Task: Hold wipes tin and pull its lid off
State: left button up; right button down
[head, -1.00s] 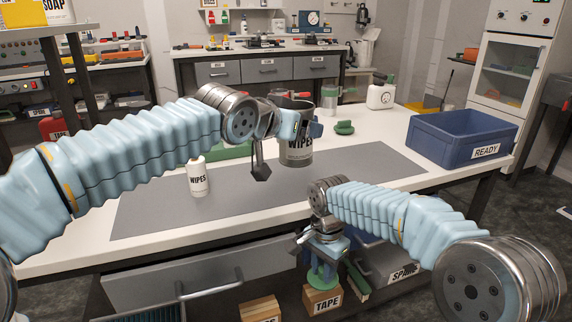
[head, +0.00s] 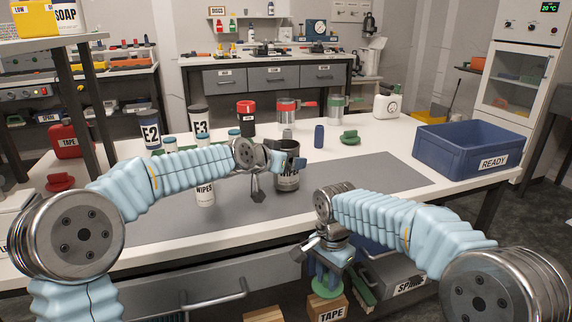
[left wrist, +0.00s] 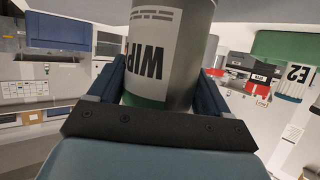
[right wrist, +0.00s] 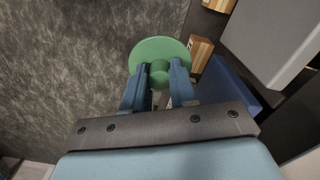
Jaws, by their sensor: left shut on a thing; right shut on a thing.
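The dark grey wipes tin (head: 288,182) is upright over the grey mat, and its top looks dark and uncovered. My left gripper (head: 288,163) is shut around its upper side. The left wrist view shows the tin (left wrist: 170,50) between both fingers, with a green band near them. My right gripper (head: 325,262) is shut on the knob of a round green lid (head: 327,287). The lid (right wrist: 160,50) is apart from the tin, low in front of the bench edge. Whether the tin touches the mat is hard to tell.
Behind are labelled canisters (head: 200,121), a blue cylinder (head: 319,136) and another green lid (head: 349,137). A blue READY crate (head: 468,150) stands at right. The mat's right part is clear.

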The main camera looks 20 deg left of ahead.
pick_arm(q)
jog(key=shift+f, duration=0.5)
jog(key=shift+f, duration=0.2)
jog(key=o, duration=1.4)
jog(key=shift+o, duration=0.2)
jog(key=shift+r, duration=0.15)
